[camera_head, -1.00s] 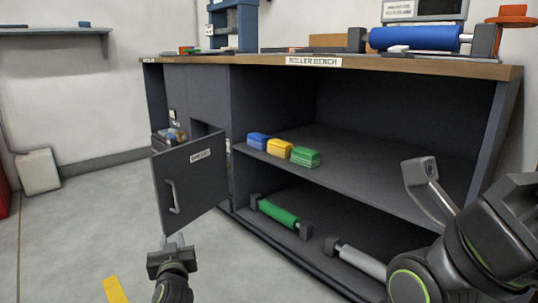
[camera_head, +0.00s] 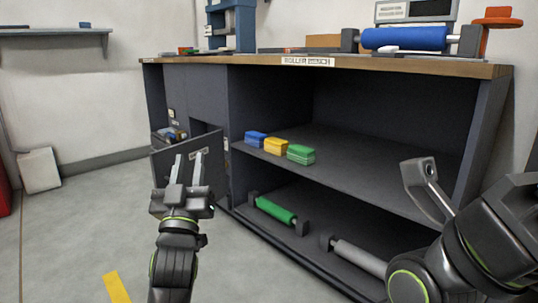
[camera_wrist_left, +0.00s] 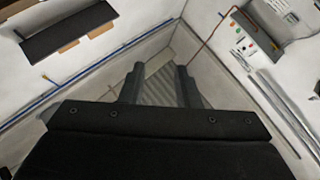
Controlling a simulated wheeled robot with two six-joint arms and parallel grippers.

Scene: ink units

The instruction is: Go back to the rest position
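My left gripper (camera_head: 187,166) stands in front of the dark cabinet door (camera_head: 212,150) in the head view, fingers pointing up and spread apart with nothing between them. The door hangs open at the left of the bench, its handle hidden behind my gripper. In the left wrist view the two fingers (camera_wrist_left: 158,82) are also apart and empty, against wall and floor.
The roller bench (camera_head: 400,62) holds a blue roller (camera_head: 405,38) on top. Blue (camera_head: 255,139), yellow (camera_head: 276,146) and green (camera_head: 301,154) blocks sit on its shelf. A green roller (camera_head: 275,210) and a grey roller (camera_head: 358,256) lie below.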

